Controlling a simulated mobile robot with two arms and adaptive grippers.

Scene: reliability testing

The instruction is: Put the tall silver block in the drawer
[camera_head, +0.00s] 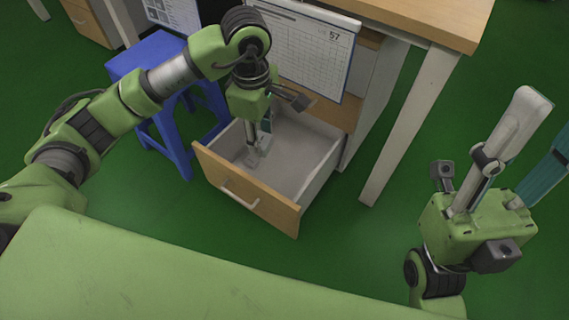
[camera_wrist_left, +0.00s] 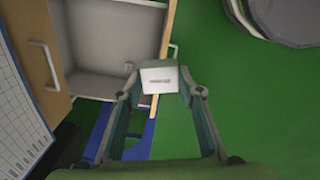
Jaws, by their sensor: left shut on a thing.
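My left gripper (camera_head: 257,152) reaches down over the open drawer (camera_head: 246,193) and is shut on the tall silver block. In the left wrist view, the block's pale end face (camera_wrist_left: 160,78) shows between the two fingertips of the left gripper (camera_wrist_left: 163,92). It overlaps the drawer's wooden front edge in that view; its height above the drawer floor is hard to tell. In the head view the block is small and partly hidden by the fingers. The drawer is pulled out, and its visible grey inside looks empty. My right gripper (camera_head: 528,150) points up at the right, open and empty.
A wooden-topped desk (camera_head: 430,18) stands above the drawer, with a pale leg (camera_head: 410,125) to its right. A blue stool (camera_head: 150,55) stands at the left. The green floor is clear in front.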

